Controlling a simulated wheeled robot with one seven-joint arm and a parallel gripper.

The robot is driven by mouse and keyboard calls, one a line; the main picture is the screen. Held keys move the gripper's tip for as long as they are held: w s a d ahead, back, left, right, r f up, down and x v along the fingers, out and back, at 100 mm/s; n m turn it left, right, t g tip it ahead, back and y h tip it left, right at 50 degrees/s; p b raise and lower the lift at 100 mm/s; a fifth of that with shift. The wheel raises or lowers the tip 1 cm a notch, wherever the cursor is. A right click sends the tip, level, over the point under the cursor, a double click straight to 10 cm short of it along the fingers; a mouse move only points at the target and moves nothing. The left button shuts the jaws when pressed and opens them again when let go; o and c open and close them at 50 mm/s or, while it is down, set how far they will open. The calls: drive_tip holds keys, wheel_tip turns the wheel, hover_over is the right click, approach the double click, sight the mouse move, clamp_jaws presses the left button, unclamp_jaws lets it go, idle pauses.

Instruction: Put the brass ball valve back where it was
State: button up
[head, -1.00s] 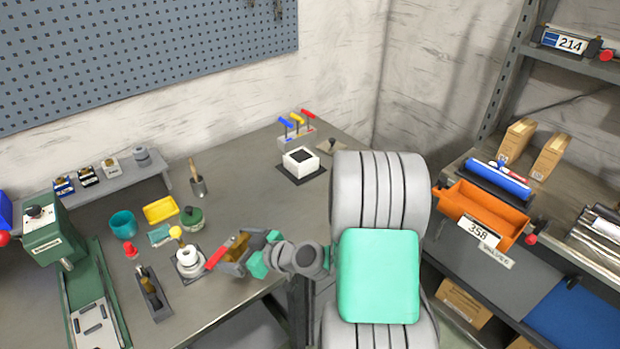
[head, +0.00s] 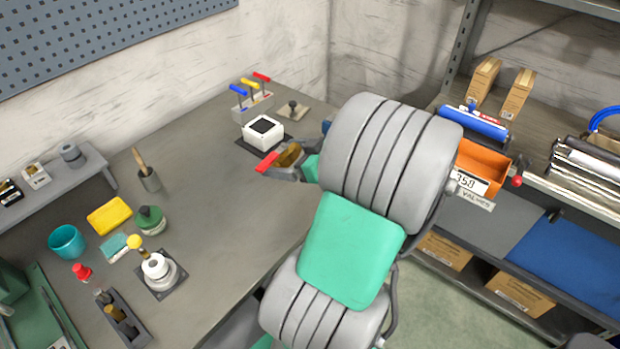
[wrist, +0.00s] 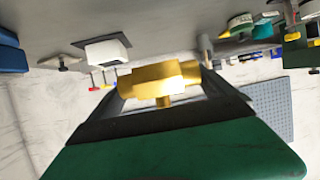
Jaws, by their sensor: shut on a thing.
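The brass ball valve (wrist: 160,80) is gold-coloured and sits between the jaws of my gripper (wrist: 165,98) in the wrist view. Its red handle (head: 267,162) sticks out to the left in the head view, with the brass body (head: 289,157) beside it. My gripper (head: 284,165) is shut on the valve and holds it over the right part of the workbench, in front of the white box. An orange bin (head: 484,167) labelled 358 and "VALVES" stands on the shelf unit to the right, partly hidden by my arm.
A white box with a dark top (head: 263,132) stands on a dark mat. Colour-handled tools (head: 252,100) stand behind it. A teal cup (head: 67,241), yellow block (head: 110,215) and green-lidded pot (head: 150,220) are at left. The bench's middle is clear.

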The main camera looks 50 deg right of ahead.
drive_tip(key=shift+o, duration=0.2)
drive_tip(key=s+d+b, duration=0.1)
drive_tip(key=s+d, duration=0.2)
drive_tip(key=s, duration=0.2)
drive_tip(key=s+d+r+m+h, duration=0.1)
drive_tip(key=s+d, duration=0.2)
drive_tip(key=s, duration=0.3)
drive_tip(key=shift+d+h+b, duration=0.25)
drive_tip(key=shift+h+b, duration=0.05)
drive_tip(key=shift+b, duration=0.05)
drive_tip(key=w+d+f+b, duration=0.1)
drive_tip(key=w+f+b, duration=0.2)
drive_tip(key=w, duration=0.1)
drive_tip(key=w+d+f+b, duration=0.2)
drive_tip(key=w+f+b, duration=0.1)
drive_tip(key=w+b, duration=0.1)
drive_tip(key=w+d+f+b, duration=0.1)
drive_tip(key=w+f+b, duration=0.2)
drive_tip(key=w, duration=0.1)
drive_tip(key=shift+w+d, duration=0.15)
drive_tip(key=shift+w, duration=0.2)
wheel_tip(320, 180, down, 4)
drive_tip(key=shift+w+d+r+b, duration=0.1)
drive_tip(key=shift+w+r+b, duration=0.05)
drive_tip(key=shift+r+b, duration=0.15)
drive_tip(key=shift+f, duration=0.15)
